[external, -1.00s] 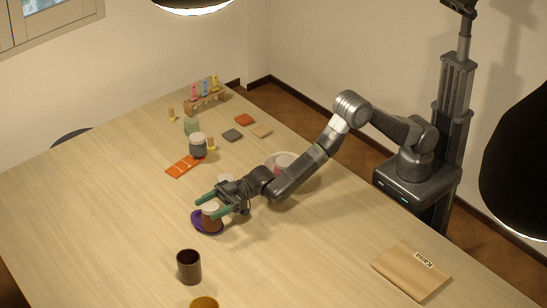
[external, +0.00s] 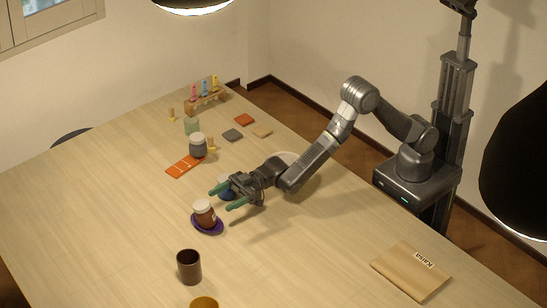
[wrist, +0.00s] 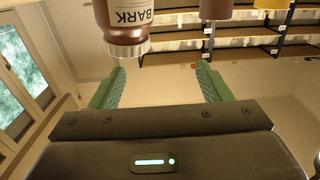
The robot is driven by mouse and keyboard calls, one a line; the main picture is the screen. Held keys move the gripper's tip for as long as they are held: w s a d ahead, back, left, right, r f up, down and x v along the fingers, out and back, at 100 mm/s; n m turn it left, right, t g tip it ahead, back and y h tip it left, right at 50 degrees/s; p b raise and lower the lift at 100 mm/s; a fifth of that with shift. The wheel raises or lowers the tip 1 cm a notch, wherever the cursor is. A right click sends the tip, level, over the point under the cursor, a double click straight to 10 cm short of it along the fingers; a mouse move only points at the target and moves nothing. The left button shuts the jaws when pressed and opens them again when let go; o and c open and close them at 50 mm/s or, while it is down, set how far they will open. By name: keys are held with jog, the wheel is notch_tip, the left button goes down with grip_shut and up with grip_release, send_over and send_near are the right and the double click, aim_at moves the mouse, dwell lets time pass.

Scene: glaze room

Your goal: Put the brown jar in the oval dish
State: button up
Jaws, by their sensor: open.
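The brown jar (external: 205,218) with a white lid stands in the purple oval dish (external: 220,229), leaning slightly to the left in the external view. Its label reads BARK in the wrist view (wrist: 122,22), where it appears at the top edge, beyond my fingertips. My gripper (external: 222,200) is open and empty, up and to the right of the jar and apart from it. Its two green fingers also show spread in the wrist view (wrist: 160,80). The dish is not visible in the wrist view.
A blue jar (external: 226,184) is partly hidden behind my gripper. A dark brown cup (external: 189,267) and a yellow cup (external: 204,303) stand nearer the front. A grey jar (external: 198,146) stands by an orange card (external: 184,166). The table's left side is clear.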

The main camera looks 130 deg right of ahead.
jog(key=shift+s+r, duration=0.1)
jog(key=shift+s, duration=0.8)
